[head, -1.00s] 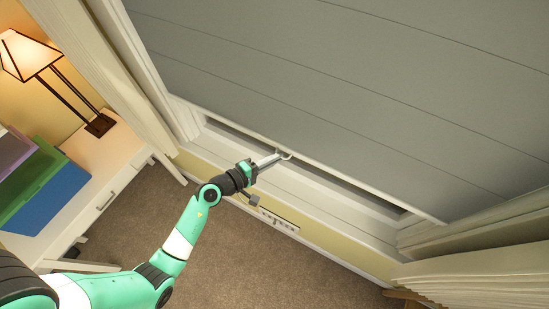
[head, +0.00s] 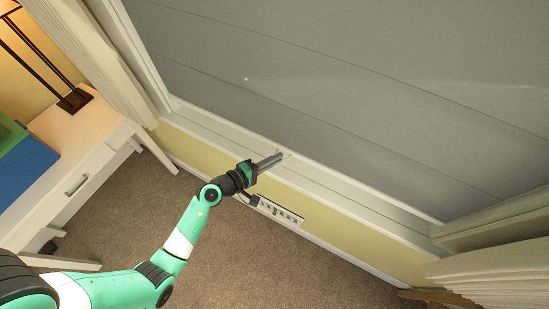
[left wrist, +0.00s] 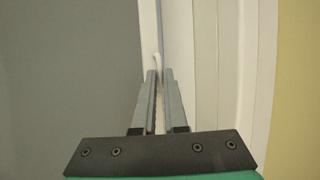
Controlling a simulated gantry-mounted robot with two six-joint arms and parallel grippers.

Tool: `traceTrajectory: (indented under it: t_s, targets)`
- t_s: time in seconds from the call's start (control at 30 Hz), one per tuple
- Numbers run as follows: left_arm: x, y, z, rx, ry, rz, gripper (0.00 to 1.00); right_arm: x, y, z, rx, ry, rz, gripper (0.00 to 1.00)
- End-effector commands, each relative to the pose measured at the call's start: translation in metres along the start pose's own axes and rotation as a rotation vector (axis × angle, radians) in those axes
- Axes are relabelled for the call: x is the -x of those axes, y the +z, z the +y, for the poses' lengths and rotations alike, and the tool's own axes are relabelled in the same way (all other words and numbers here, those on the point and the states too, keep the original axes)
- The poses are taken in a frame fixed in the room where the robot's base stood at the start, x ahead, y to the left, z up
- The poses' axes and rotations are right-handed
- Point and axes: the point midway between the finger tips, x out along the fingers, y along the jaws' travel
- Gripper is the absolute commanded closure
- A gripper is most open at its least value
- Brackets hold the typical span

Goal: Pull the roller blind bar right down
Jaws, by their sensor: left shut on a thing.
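The grey roller blind (head: 330,110) covers the window in the head view, and its white bottom bar (head: 350,187) lies along the window sill, with no dark gap showing under it. My left gripper (head: 280,156) is at the middle of the bar, shut on its small white pull. In the left wrist view the fingers (left wrist: 161,78) point along the blind face, with the white pull (left wrist: 156,62) between their tips and the bar (left wrist: 149,25) just beyond. Whether the bar touches the sill I cannot tell. My right gripper is not in view.
A white sill (head: 330,190) and yellow wall with a socket strip (head: 281,213) lie below the blind. Cream curtains (head: 75,50) hang at both sides. A white desk (head: 85,150) with a lamp stands at the left. Carpet (head: 250,260) below is clear.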

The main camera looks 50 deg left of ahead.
Motion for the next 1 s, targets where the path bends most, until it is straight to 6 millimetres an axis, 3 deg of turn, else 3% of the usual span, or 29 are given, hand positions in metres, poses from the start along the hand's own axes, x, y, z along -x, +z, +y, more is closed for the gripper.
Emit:
traceTrajectory:
  t_s: [0.03,0.23,0.4,0.77,0.8,0.9,0.93,1.0]
  targets:
    - [-0.007,-0.004,-0.03,0.001,-0.002,0.001,1.0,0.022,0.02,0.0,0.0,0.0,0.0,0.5]
    - [-0.015,-0.008,-0.065,0.0,-0.002,0.0,1.0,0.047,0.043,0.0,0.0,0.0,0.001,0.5]
    - [-0.018,-0.009,-0.075,0.0,-0.002,0.0,1.0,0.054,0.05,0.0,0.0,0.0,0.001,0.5]
    - [-0.018,-0.009,-0.074,0.001,-0.001,0.0,1.0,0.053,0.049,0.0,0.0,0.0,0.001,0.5]
    - [-0.018,-0.009,-0.074,0.001,-0.001,0.0,0.85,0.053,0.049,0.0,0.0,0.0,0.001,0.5]
    - [-0.018,-0.009,-0.074,0.0,-0.001,0.0,0.67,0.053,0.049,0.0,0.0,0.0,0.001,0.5]
    - [-0.018,-0.009,-0.074,0.0,-0.001,0.0,0.61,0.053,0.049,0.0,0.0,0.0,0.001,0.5]
    - [-0.018,-0.009,-0.074,0.0,-0.001,0.0,0.6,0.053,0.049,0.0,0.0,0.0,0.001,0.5]
